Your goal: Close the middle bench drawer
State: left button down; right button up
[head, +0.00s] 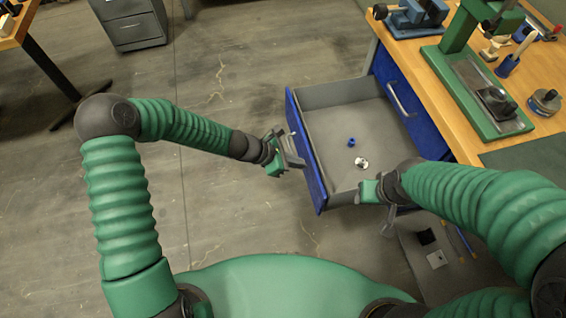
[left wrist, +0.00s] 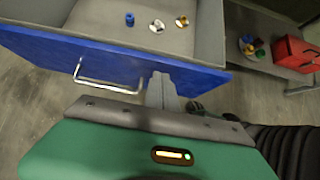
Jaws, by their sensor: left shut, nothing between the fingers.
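The open bench drawer (head: 319,175) has a blue front and grey inside, and it is pulled out from the wooden bench. A small blue part (head: 351,142) and a silver part (head: 361,162) lie in it. Its bar handle (left wrist: 108,82) shows in the left wrist view. My left gripper (head: 296,162) is shut and empty, outside the drawer front; its fingers (left wrist: 163,92) point at the blue face to the right of the handle. I cannot tell whether they touch it. My right gripper (head: 388,218) is by the drawer's near side; its jaws are unclear.
The bench top (head: 410,50) carries a green press (head: 460,75) and tools. The floor left of the drawer is clear.

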pick_arm(q)
jog(key=shift+w+d, duration=0.3)
jog(key=shift+d, duration=0.4)
